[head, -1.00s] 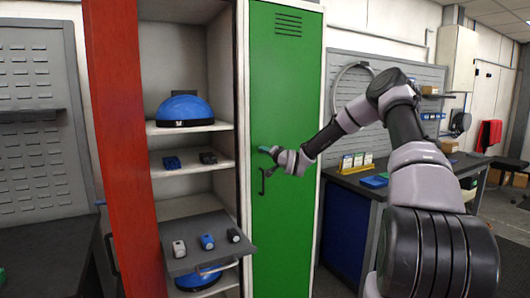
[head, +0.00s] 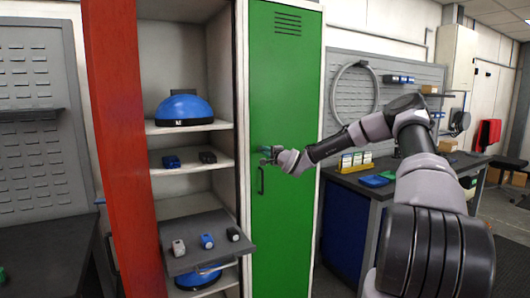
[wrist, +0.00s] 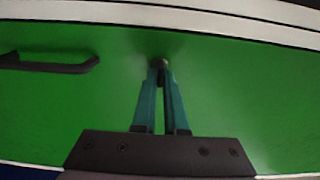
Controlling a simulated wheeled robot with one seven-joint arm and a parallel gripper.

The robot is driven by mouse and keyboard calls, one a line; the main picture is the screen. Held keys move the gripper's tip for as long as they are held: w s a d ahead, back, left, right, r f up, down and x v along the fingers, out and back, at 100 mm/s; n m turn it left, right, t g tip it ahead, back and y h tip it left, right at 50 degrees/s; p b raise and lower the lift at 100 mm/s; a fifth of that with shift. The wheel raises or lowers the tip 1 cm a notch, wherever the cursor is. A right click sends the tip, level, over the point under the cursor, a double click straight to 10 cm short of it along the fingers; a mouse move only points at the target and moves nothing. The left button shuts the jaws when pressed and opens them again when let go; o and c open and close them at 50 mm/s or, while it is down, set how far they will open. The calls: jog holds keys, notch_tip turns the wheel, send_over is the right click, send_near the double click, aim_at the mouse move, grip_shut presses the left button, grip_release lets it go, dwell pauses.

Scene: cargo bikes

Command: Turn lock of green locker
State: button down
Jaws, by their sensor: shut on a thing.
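The green locker (head: 282,90) has its door shut in the head view. It fills most of the wrist view (wrist: 245,85). A black handle (head: 261,181) sits on the door below my gripper; it shows at the left of the wrist view (wrist: 50,64). My gripper (head: 267,150) is at the door. In the wrist view its teal fingers (wrist: 160,68) close together on the small dark lock (wrist: 158,62), which the fingertips partly hide. Which way the lock is turned cannot be made out.
Left of the green locker, an open locker with a red door (head: 118,130) holds blue helmets (head: 184,110) and small items. A grey tray (head: 207,246) juts out from it. A workbench (head: 350,182) with boxes and a blue tray (head: 374,181) stands at the right.

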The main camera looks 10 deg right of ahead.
jog(key=shift+d, duration=0.1)
dwell(0.4)
jog(key=c, duration=1)
grip_release()
jog(key=shift+o, duration=0.2)
jog(key=v, duration=1)
jog(key=shift+s, duration=0.4)
jog(key=shift+d, duration=0.1)
